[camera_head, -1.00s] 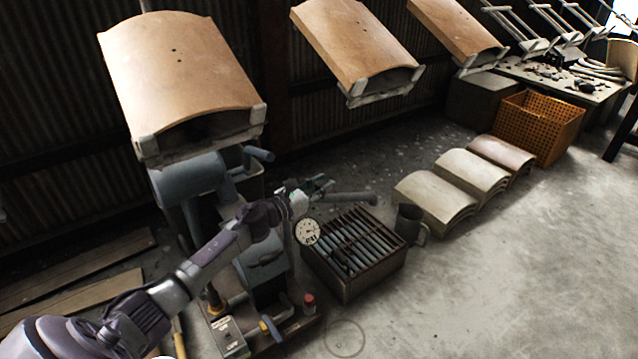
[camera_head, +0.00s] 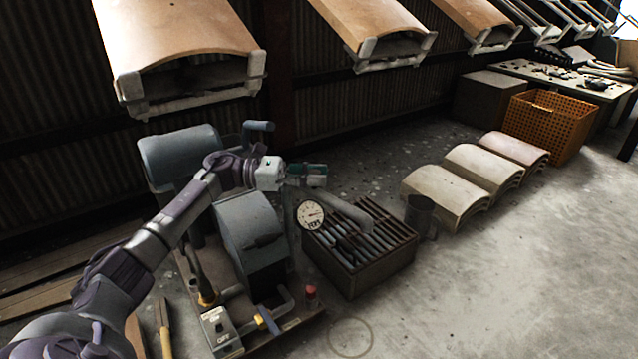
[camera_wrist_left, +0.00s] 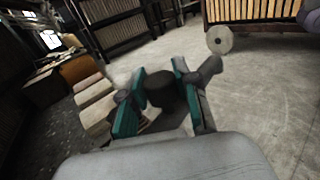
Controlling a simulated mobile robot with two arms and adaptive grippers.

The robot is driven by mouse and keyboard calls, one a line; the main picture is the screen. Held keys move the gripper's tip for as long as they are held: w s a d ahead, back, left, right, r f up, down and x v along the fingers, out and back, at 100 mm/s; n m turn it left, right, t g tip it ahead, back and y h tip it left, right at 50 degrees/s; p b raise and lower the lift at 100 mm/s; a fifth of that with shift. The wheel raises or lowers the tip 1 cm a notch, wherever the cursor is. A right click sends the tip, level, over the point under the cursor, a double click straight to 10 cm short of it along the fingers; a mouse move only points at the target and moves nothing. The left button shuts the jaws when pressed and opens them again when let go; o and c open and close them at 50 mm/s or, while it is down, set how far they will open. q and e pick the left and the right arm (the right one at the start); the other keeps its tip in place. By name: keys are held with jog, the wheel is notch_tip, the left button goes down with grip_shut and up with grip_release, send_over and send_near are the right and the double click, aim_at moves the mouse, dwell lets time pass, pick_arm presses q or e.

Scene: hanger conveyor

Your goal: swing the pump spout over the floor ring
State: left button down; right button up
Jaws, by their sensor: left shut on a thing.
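The pump (camera_head: 250,240) is a grey-blue machine on a base plate at centre left in the head view. Its grey spout (camera_head: 347,213) slants down to the right over the slatted crate. The floor ring (camera_head: 350,338), a thin dark circle on the concrete, lies nearer, below the spout's end in the picture; the spout is not over it. My left gripper (camera_head: 314,174) is shut on the spout near its upper part. The green finger pads show in the left wrist view (camera_wrist_left: 153,100), but the exact contact is hard to see. My right gripper is out of view.
The slatted crate (camera_head: 358,265) stands right of the pump, with a dark mug (camera_head: 420,215) beyond it. A round gauge (camera_head: 311,215) shows beside the spout. Curved tiles (camera_head: 445,195) and an orange basket (camera_head: 548,130) are farther right. Floor at the front right is clear.

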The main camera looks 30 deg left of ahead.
pick_arm(q)
jog(key=shift+s+m+g+h+b, duration=0.3)
jog(key=shift+m+g, duration=0.1)
jog(key=shift+g, duration=0.2)
jog(key=c, duration=0.8)
grip_release()
jog(key=shift+a, duration=0.1)
jog(key=v, duration=1.2)
